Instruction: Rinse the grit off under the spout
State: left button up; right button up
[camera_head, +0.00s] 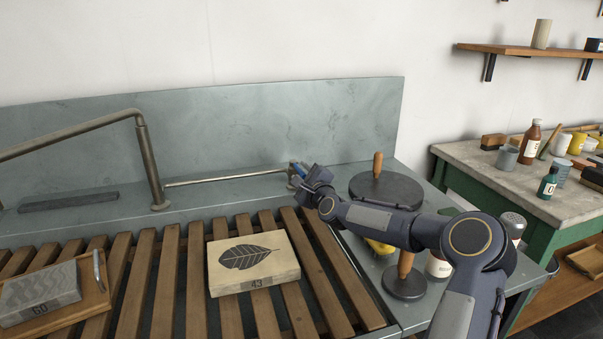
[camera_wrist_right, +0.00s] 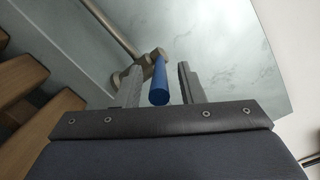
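My right gripper (camera_wrist_right: 160,76) is open, with its fingers on either side of the tap's blue handle (camera_wrist_right: 158,86) and gaps visible between. The blue handle also shows in the head view (camera_head: 299,170), at the right end of a thin pipe along the back of the sink. No water shows. A pale stone (camera_head: 252,262) with a dark leaf print, marked 43, lies flat on the wooden slats. I cannot make out grit on it. My left gripper is not in view.
A grey stone (camera_head: 40,294) marked 60 lies on a wooden board at the left. A dark bar (camera_head: 68,202) lies on the back ledge. Dark discs with wooden handles (camera_head: 377,166) stand right of the slats, close to my right arm. A cluttered bench (camera_head: 478,168) stands further right.

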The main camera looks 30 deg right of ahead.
jog(key=shift+w, duration=0.25)
grip_shut()
jog(key=shift+a, duration=0.1)
